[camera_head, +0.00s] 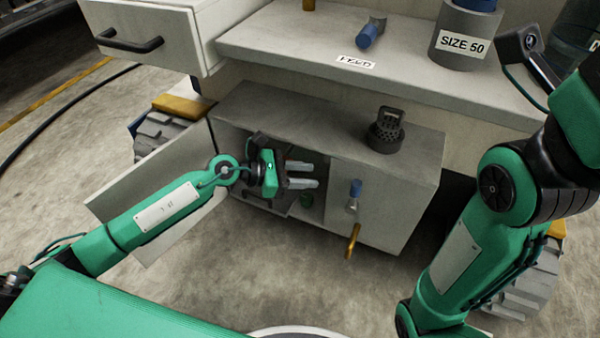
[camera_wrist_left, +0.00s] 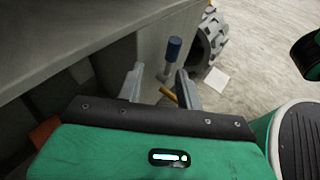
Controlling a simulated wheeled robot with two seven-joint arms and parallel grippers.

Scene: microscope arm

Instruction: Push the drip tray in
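I cannot pick out a drip tray for certain in either view. My left gripper (camera_head: 308,176) is at the open front of the low grey cabinet (camera_head: 290,115), with its fingers spread apart and nothing seen between them. In the left wrist view the two fingers (camera_wrist_left: 160,82) also stand apart, below the cabinet's top edge. A small green object (camera_head: 306,199) shows in the dark opening near the fingers. My arm and hand hide part of the cabinet's inside. My right arm is at the right, but its fingers do not show.
The cabinet's left door (camera_head: 150,190) stands open. A blue-topped handle (camera_head: 353,190) and an orange bar (camera_head: 352,241) are on the closed right front. A dark perforated holder (camera_head: 386,134) stands on top. An upper drawer (camera_head: 190,35) projects at the upper left.

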